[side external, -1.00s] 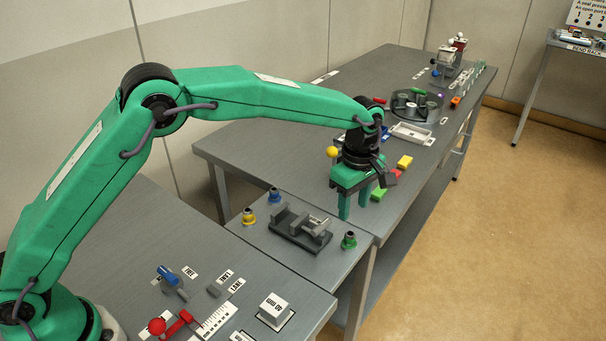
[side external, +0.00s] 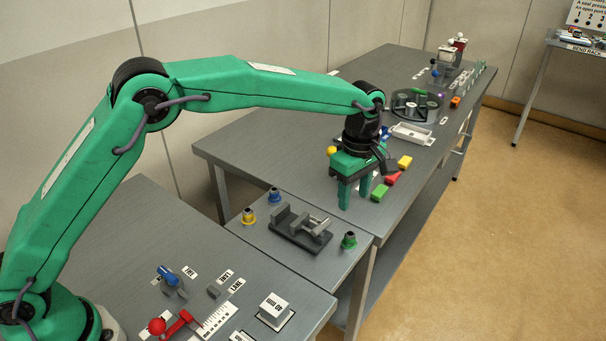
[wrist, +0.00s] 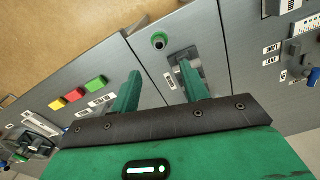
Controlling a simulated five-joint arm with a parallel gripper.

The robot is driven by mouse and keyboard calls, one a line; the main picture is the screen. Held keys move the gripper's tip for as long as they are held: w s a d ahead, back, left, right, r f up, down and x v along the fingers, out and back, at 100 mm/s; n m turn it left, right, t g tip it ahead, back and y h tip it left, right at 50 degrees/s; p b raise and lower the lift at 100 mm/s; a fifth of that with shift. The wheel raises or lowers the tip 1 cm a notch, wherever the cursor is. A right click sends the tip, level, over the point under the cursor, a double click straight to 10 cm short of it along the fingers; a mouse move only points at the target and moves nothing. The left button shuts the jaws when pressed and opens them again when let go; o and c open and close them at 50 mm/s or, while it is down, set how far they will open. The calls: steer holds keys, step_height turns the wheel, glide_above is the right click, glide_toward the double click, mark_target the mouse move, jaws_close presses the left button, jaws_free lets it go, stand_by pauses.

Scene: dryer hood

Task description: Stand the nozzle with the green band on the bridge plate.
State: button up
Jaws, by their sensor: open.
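The nozzle with the green band (side external: 349,240) stands upright near the right corner of the grey plate between the benches, which looks like the bridge plate (side external: 338,263). In the wrist view the green-banded nozzle (wrist: 159,41) shows its dark round top, just beyond my fingertips. My gripper (side external: 354,192) points down, open and empty, over the bench edge behind the plate. The nozzle lies nearer the side camera than the gripper, apart from it. In the wrist view my two fingers (wrist: 160,70) are spread with nothing between them.
A dark clamp-like fixture (side external: 300,236) sits mid-plate. Yellow-banded (side external: 248,216) and blue-banded (side external: 274,195) nozzles stand left of it. Green (side external: 380,193), red (side external: 393,178) and yellow (side external: 404,162) blocks lie beside the gripper. A white tray (side external: 411,134) lies behind.

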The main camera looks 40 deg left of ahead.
steer(key=s+a+r+m+t, duration=0.3)
steer(key=s+a+r+m, duration=0.4)
steer(key=s+a+r, duration=0.65)
steer(key=s+a+f+m+t, duration=0.1)
steer(key=s+a+m, duration=0.3)
steer(key=s, duration=0.4)
steer(key=s+a+f+m+t, duration=0.1)
steer(key=s+a+m, duration=0.3)
steer(key=s, duration=0.5)
steer(key=a, duration=0.2)
steer(key=shift+a+t, duration=0.3)
steer(key=shift+a, duration=0.1)
